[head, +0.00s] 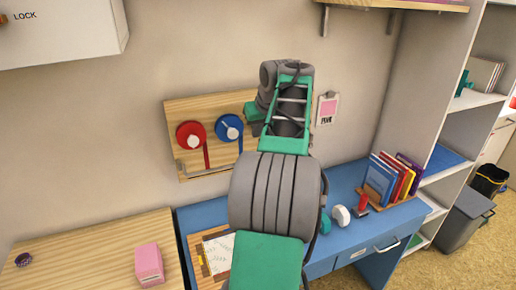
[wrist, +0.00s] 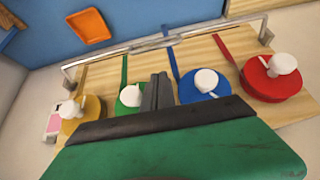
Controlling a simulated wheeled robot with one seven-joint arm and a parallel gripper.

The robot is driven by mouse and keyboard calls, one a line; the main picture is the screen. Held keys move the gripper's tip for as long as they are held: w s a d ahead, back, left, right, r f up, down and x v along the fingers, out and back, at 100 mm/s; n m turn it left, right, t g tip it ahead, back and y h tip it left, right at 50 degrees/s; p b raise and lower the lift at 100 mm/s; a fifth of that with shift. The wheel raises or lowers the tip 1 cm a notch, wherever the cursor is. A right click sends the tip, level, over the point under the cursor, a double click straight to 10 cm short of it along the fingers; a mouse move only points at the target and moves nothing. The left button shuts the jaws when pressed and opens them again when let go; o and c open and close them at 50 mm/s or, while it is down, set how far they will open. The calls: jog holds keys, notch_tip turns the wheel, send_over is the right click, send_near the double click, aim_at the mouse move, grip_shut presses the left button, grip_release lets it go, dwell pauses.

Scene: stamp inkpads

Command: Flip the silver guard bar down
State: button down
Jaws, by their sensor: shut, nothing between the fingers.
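The silver guard bar (wrist: 165,42) runs along one long edge of the wooden board (wrist: 120,68) in the wrist view, held by a bracket near each end. In the head view, part of the bar (head: 207,172) shows along the board's (head: 205,105) lower edge; my arm hides the rest. The board carries a yellow disc (wrist: 82,125), a green disc (wrist: 130,108), a blue disc (wrist: 203,88) and a red disc (wrist: 275,82), each with a white knob. My gripper (wrist: 159,80) is shut and empty between the green and blue discs, apart from the bar in the picture.
Coloured straps run from the discs toward the bar. A blue desk (head: 350,180) stands below, with a clipboard (head: 205,262), books (head: 395,175) and stamps. A pink card (head: 327,108) hangs right of the board. A wooden table (head: 90,255) with a pink box (head: 149,262) is at left.

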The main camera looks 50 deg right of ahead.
notch_tip(320, 180, down, 6)
jog(key=shift+w+r, duration=0.1)
